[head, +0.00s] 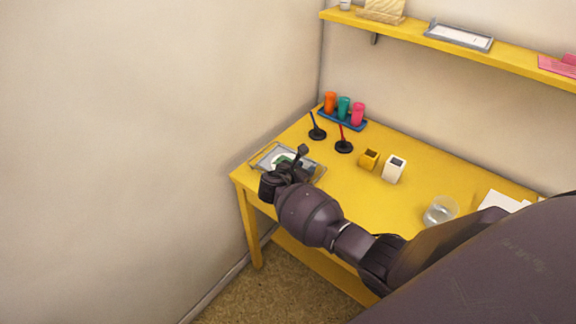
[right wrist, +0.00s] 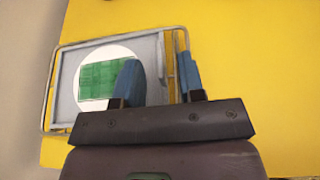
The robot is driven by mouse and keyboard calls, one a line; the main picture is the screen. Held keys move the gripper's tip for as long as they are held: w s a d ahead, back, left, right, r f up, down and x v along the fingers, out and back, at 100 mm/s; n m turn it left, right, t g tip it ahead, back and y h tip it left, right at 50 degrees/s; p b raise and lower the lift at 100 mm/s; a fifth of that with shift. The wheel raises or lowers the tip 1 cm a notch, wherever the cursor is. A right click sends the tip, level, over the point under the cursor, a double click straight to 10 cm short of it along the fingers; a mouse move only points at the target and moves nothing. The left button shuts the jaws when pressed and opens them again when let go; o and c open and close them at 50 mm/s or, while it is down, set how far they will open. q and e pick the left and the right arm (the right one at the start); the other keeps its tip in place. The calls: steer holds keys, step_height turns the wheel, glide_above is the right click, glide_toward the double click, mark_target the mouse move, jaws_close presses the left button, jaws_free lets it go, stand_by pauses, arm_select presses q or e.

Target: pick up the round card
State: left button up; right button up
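The round white card (right wrist: 112,53) lies in a grey tray (right wrist: 68,92) at the left end of the yellow table. A green rectangle (right wrist: 105,80) shows on the card; I cannot tell whether it is printed or a separate thing. In the head view the card (head: 277,157) is partly hidden by my right gripper (head: 296,160). In the right wrist view my right gripper (right wrist: 160,75) is open and empty, its blue fingers apart. My left gripper is not in view.
Behind the tray stand two dark pen holders (head: 317,133) and a blue rack of coloured cups (head: 343,110). The wall is close on the left.

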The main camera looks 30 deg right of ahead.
steer(key=shift+x, duration=1.45)
jaws_close()
